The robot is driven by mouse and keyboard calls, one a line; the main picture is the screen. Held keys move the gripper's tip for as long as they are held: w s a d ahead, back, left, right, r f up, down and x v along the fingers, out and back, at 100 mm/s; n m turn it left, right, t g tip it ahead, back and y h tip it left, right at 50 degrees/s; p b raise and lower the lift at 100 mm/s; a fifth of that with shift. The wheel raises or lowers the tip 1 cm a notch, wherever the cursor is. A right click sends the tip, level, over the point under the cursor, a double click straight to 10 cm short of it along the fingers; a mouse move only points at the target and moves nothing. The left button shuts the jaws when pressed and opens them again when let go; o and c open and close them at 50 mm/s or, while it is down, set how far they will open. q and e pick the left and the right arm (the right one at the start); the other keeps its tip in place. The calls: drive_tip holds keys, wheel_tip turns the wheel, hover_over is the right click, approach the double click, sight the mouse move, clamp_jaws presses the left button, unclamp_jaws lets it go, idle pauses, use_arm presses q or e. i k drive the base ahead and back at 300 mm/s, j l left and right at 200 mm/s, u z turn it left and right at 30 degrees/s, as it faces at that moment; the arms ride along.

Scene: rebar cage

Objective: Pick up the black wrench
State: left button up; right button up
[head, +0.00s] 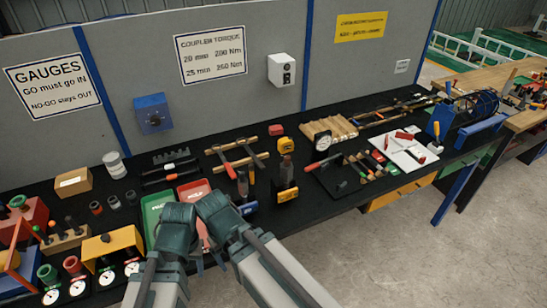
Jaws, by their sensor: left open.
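Two wrench-like tools lie across two light wooden strips (212,151) near the middle of the black bench mat. The left one has a red handle (230,169). The right one looks dark all along and is likely the black wrench (254,159); its small size makes this uncertain. My left gripper (210,262) shows only in part at the front edge of the bench, low in the picture, with my arm links hiding much of it. It is open, with nothing seen in it, and is apart from the wrenches. My right gripper cannot be made out.
A green tray (152,213) and a red tray lie behind my arms. Yellow-and-black tools (286,180) stand to their right. A dark tray (337,181) and a white board (421,159) with tools lie farther right. Gauges crowd the left. The floor (400,255) in front is clear.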

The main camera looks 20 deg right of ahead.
sight(255, 158)
drive_tip(key=l+u, duration=0.1)
drive_tip(key=u, duration=0.25)
drive_tip(key=l+u, duration=0.15)
drive_tip(key=u, duration=0.2)
drive_tip(key=l+u, duration=0.15)
drive_tip(key=u, duration=0.2)
drive_tip(key=l+u, duration=0.2)
drive_tip(key=l, duration=0.2)
drive_tip(key=k+l+u, duration=0.15)
drive_tip(key=l, duration=0.25)
drive_tip(key=l+u, duration=0.2)
drive_tip(key=l, duration=0.2)
drive_tip(key=k+l+u, duration=0.15)
drive_tip(key=l, duration=0.25)
drive_tip(key=k+l, duration=0.1)
drive_tip(key=l, duration=0.5)
drive_tip(key=k+l, duration=0.15)
drive_tip(key=l+u, duration=0.05)
drive_tip(key=l, duration=0.05)
